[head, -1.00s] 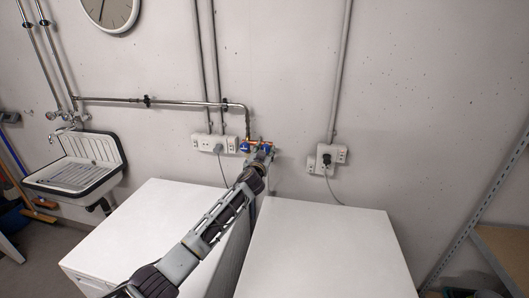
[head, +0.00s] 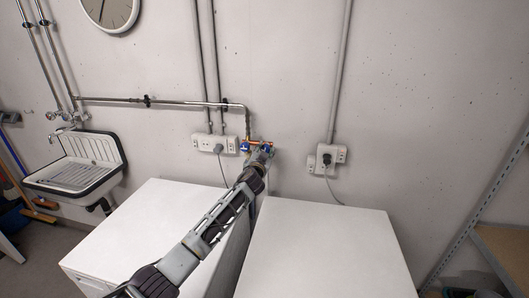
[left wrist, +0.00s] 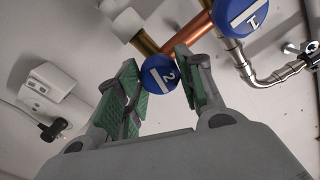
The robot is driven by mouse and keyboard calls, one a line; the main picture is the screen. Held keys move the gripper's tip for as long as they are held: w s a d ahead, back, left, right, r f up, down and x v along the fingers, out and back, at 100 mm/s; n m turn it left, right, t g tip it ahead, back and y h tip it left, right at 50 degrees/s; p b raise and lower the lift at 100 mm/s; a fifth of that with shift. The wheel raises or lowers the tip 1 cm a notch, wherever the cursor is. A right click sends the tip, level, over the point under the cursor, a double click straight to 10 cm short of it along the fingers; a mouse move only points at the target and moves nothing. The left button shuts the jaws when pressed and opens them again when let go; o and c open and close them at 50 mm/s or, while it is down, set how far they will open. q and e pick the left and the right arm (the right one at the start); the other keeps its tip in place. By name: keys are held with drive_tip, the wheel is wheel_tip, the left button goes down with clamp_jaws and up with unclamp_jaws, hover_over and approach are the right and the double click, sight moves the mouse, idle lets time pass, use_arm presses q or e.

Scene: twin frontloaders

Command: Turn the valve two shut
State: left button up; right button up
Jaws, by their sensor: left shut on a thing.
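Valve two is a blue round knob marked 2 (left wrist: 160,74), on copper and brass piping in the left wrist view. My left gripper (left wrist: 155,66) has its green-padded fingers on either side of this knob and is shut on it. In the head view, my left gripper (head: 263,152) reaches the wall pipe behind the white machines and mostly hides valve two. Valve one, a blue knob marked 1 (left wrist: 241,14), sits beside it at the top of the left wrist view; its blue shows in the head view (head: 245,147). My right gripper is not in view.
Two white machine tops, left (head: 150,225) and right (head: 320,250), stand below the arm. A wall socket with plug (head: 216,145) is left of the valves, another (head: 326,157) to the right. A sink (head: 78,165) is at left, a shelf (head: 500,245) at right.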

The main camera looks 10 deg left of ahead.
use_arm(q)
drive_tip(key=m, duration=0.4)
drive_tip(key=m+p, duration=0.1)
drive_tip(key=m, duration=0.2)
drive_tip(key=shift+m, duration=0.3)
drive_tip(key=m+p, duration=0.1)
drive_tip(key=m, duration=0.2)
drive_tip(key=m+p, duration=0.1)
drive_tip(key=m, duration=0.3)
drive_tip(key=shift+f+m, duration=0.1)
drive_tip(key=shift+m, duration=0.2)
drive_tip(key=o, duration=1)
drive_tip(key=shift+d, duration=0.1)
drive_tip(key=shift+s, duration=0.15)
